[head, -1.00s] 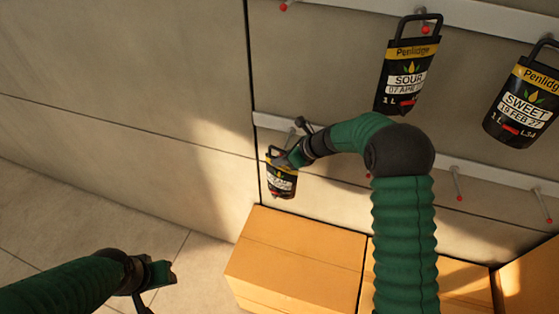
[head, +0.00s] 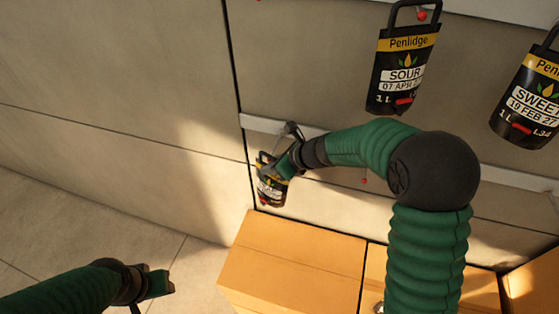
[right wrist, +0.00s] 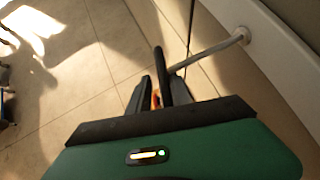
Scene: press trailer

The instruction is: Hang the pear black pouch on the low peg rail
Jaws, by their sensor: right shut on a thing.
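My right gripper (head: 285,162) is shut on the handle of a small black pouch (head: 271,188) with a yellow band and white label. The label is too small to read. The pouch hangs just below the left end of the low peg rail (head: 510,178). In the right wrist view, its black handle (right wrist: 165,78) stands up between the fingers (right wrist: 150,95). A pale peg (right wrist: 210,52) reaches from the rail to the handle; I cannot tell whether it passes through the loop. My left gripper (head: 158,284) is low at the left, its opening unclear.
Two larger black pouches, SOUR (head: 402,70) and SWEET (head: 530,100), hang from the upper rail (head: 480,8). A red-tipped peg (head: 364,180) on the low rail is bare. Cardboard boxes (head: 290,265) stand below. The floor at left is clear.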

